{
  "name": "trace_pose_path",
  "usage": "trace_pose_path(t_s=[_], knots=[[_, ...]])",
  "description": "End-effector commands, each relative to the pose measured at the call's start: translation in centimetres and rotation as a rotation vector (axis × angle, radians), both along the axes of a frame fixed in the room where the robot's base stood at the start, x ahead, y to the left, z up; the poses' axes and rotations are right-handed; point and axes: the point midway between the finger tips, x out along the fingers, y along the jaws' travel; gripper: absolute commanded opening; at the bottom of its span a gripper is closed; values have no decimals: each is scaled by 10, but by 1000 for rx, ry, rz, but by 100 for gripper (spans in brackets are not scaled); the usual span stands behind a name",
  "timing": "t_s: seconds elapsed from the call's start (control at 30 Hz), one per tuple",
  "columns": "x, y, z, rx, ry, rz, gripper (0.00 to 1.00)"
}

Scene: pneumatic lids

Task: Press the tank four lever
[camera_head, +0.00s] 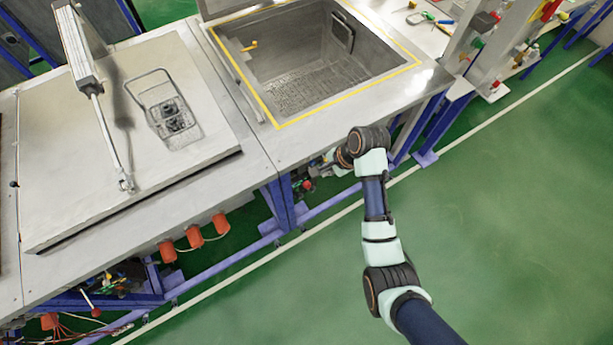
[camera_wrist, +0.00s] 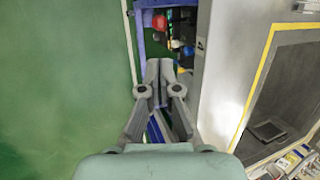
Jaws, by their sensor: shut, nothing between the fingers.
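My gripper (camera_wrist: 160,65) is shut with its fingertips together and holds nothing. In the head view my gripper (camera_head: 326,165) is beside the front edge of the open tank (camera_head: 288,122), partly hidden by my own wrist. A red knob-like part (camera_wrist: 160,22) shows ahead of the fingertips in the wrist view, with a gap between. A red part (camera_head: 307,185) also shows just below the gripper in the head view. I cannot tell which part is the tank four lever, and no label is readable.
A closed lid (camera_head: 70,165) with a wire handle and a pneumatic cylinder (camera_head: 75,45) covers the tank at left. Orange-red boxes (camera_head: 195,236) hang below the bench front. Blue frame legs (camera_head: 425,158) stand near my arm. The green floor (camera_head: 510,220) at right is clear.

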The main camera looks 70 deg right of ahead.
Motion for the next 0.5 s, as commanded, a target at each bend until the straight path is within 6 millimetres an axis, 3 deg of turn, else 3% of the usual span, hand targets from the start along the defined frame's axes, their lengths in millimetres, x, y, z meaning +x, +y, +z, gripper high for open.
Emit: trace_pose_path(t_s=[0.17, 0.5], knots=[[4, 0, -11, 1, 1, 2, 0], [30, -2, -76, 1, 1, 3, 0]])
